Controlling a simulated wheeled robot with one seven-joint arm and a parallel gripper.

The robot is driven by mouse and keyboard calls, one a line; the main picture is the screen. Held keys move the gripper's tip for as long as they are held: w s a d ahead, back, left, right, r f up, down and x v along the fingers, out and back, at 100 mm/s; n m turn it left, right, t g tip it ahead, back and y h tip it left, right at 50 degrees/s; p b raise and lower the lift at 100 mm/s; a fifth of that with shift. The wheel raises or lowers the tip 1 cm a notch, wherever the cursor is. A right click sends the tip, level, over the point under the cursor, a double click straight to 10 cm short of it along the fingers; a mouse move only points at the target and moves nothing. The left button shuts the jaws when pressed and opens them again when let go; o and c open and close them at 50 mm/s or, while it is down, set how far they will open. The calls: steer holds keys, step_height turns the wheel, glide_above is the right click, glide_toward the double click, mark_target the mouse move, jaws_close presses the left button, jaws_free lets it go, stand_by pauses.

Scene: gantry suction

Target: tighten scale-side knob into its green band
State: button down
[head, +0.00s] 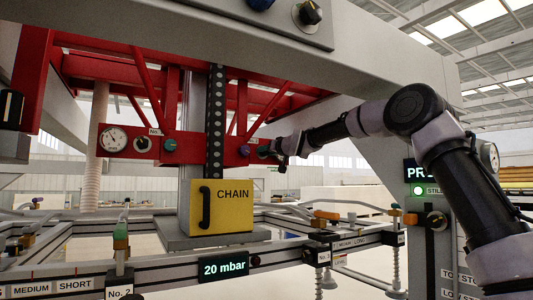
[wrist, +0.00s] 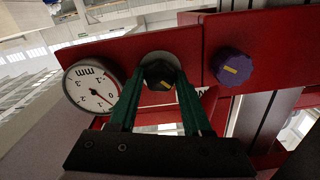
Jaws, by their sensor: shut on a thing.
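In the wrist view a dark knob (wrist: 158,74) with a yellow mark sits on a pale round plate (wrist: 161,58) on the red beam. My gripper (wrist: 160,82) has its two green fingers on either side of this knob, closed on it. The yellow mark points toward the lower right of the picture. I can make out no green band around the knob; fingers hide part of the plate. A round white mm scale (wrist: 92,88) is beside it on the left, upside down. In the head view my gripper (head: 279,149) is at the beam's right end, hiding the held knob.
A purple knob (wrist: 232,67) with a yellow mark is close on the right in the wrist view. The red beam (head: 205,146) carries another gauge (head: 113,139) at left. A yellow CHAIN box (head: 222,207) and a "20 mbar" display (head: 223,267) are below.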

steer(key=shift+m, duration=0.5)
steer(key=shift+c, duration=1.7)
jaws_free()
steer(key=shift+d, duration=0.1)
steer(key=v, duration=1)
steer(key=shift+s, duration=0.35)
